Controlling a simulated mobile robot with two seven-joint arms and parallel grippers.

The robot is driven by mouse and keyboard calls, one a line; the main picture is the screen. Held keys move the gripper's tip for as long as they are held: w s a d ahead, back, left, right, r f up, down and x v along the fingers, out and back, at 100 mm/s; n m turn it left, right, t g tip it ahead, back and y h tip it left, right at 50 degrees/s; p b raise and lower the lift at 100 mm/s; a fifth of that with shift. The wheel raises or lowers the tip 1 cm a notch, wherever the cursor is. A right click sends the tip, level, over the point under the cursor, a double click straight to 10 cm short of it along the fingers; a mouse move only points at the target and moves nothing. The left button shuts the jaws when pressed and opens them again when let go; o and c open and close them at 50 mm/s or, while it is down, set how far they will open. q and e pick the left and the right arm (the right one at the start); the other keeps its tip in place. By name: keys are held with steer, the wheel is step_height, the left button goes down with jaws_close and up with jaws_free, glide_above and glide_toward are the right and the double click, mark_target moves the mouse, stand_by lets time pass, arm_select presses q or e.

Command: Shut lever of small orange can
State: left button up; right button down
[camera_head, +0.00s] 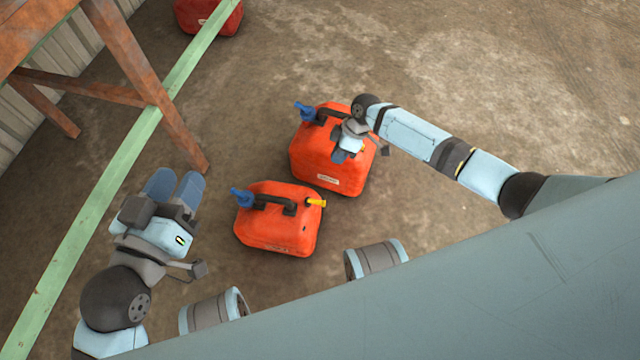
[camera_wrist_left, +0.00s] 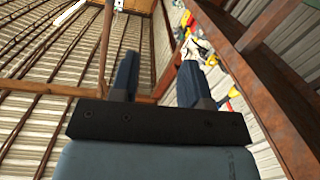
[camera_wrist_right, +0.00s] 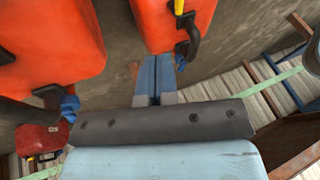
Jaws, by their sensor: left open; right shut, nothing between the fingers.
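The small orange can (camera_head: 278,232) stands on the floor with a black handle (camera_head: 275,202) on top. A blue part (camera_head: 242,197) sticks up at its left end and a yellow part (camera_head: 316,202) sticks out at its right. I cannot tell the lever's position. My right gripper (camera_head: 342,152) is shut and empty, in front of the larger can in the head view. My left gripper (camera_head: 174,184) is open and empty, left of the small can.
A larger orange can (camera_head: 330,172) stands just behind the small one, to its right. A red can (camera_head: 208,16) is at the back. A green beam (camera_head: 110,185) and a rusty brown frame (camera_head: 150,85) lie on the left. Bare floor is at upper right.

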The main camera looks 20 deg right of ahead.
arm_select(q)
steer(key=shift+s, duration=0.1)
arm_select(e)
steer(key=shift+s, duration=0.1)
arm_select(q)
steer(key=w+m+b, duration=0.1)
steer(key=b, duration=0.1)
steer(key=w+a+m+t+b, duration=0.1)
steer(key=m+b, duration=0.1)
steer(key=w+a+m+h+b, duration=0.1)
steer(key=b, duration=0.1)
steer(key=shift+r+t+b, duration=0.2)
steer(key=shift+t+b, duration=0.15)
steer(key=shift+t, duration=0.05)
arm_select(e)
steer(key=s+x, duration=0.2)
steer(key=x, duration=1.1)
steer(key=shift+s+a+r, duration=0.15)
steer(key=shift+s+r, duration=0.1)
steer(key=shift+s, duration=0.05)
arm_select(q)
steer(key=shift+f, duration=0.1)
